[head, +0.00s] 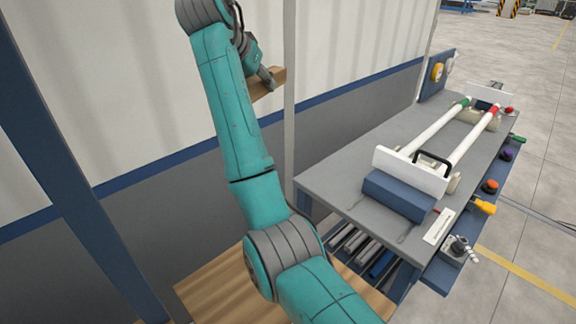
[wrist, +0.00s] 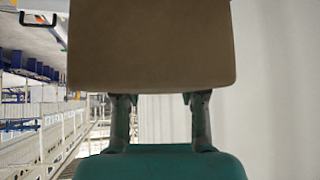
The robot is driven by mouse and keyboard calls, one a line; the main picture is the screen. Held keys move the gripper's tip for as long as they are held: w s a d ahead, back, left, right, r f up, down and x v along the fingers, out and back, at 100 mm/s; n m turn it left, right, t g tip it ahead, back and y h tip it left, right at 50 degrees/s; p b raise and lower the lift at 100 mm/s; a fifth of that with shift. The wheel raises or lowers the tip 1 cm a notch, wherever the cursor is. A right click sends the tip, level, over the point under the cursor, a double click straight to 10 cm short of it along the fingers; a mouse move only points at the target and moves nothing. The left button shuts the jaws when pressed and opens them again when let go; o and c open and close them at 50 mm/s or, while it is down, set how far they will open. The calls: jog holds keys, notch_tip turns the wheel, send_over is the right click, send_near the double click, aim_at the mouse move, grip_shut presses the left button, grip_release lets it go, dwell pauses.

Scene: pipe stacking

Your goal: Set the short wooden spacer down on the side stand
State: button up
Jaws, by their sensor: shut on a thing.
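The short wooden spacer (head: 270,84) is a brown block held in the air beside the light wall, high in the head view. In the wrist view the spacer (wrist: 150,45) fills the upper middle as a broad brown face. My gripper (head: 264,80) is shut on it, with a finger showing at each side of its lower edge in the wrist view (wrist: 160,98). A low wooden top (head: 215,288), probably the side stand, lies at the bottom of the head view, well below the spacer. My arm covers its middle. No object shows on its visible part.
A grey workbench (head: 325,185) stands to the right, bearing two white pipes (head: 440,130) on supports and a blue block (head: 398,197). Buttons and tools line its right edge. A thin grey post (head: 289,100) rises close to my gripper. A dark blue post (head: 75,150) slants at the left.

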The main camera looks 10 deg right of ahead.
jog(key=s+a+f, duration=0.2)
jog(key=s+f, duration=0.1)
jog(key=f, duration=0.3)
jog(key=s+a+f, duration=0.2)
jog(key=f, duration=0.5)
jog(key=s+f, duration=2.2)
jog(key=s, duration=0.1)
notch_tip(320, 180, down, 9)
jog(key=shift+s+d+f, duration=0.1)
jog(key=shift+f, duration=0.1)
jog(key=o, duration=1.2)
jog(key=shift+o, duration=0.2)
